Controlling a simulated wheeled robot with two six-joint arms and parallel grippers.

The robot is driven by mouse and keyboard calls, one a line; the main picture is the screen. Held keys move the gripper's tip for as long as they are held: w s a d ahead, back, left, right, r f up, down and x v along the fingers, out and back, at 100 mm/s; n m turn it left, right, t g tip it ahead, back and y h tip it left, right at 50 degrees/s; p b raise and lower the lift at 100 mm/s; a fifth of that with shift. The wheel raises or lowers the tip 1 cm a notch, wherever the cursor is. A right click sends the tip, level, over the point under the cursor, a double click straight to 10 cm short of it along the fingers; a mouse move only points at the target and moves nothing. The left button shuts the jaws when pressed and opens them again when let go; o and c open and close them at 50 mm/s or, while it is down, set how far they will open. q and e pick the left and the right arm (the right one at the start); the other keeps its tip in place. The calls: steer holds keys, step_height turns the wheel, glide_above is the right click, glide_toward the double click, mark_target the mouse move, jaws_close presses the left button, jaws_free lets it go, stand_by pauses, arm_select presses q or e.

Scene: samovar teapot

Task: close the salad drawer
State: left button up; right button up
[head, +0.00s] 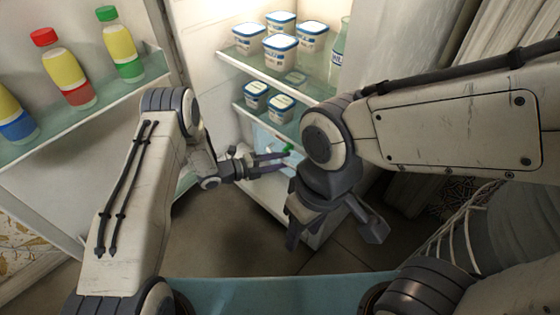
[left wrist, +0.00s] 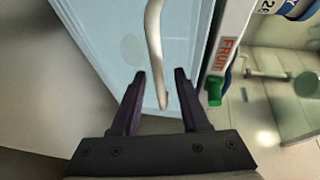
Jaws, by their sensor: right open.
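The salad drawer's pale blue front (left wrist: 125,45) fills the upper left of the left wrist view, with a curved metal handle (left wrist: 154,45) on it. In the head view part of the drawer (head: 268,137) shows low in the fridge, partly hidden by my arms. My left gripper (head: 285,161) is at the drawer. In the left wrist view its two dark fingers (left wrist: 160,74) are apart, with the handle showing between them; I cannot tell if they touch it. My right gripper (head: 335,240) is open and empty, in front of the fridge, lower and to the right.
White tubs (head: 281,47) stand on the fridge shelves above. A red "FRUIT" label (left wrist: 225,55) and a green object (left wrist: 214,91) are beside the drawer front. The open fridge door at left carries several bottles (head: 120,45) on a shelf. Floor (head: 225,240) shows between my arms.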

arm_select(q)
steer(key=p+v, duration=0.5)
steer(key=v, duration=0.5)
steer(key=shift+a, duration=0.2)
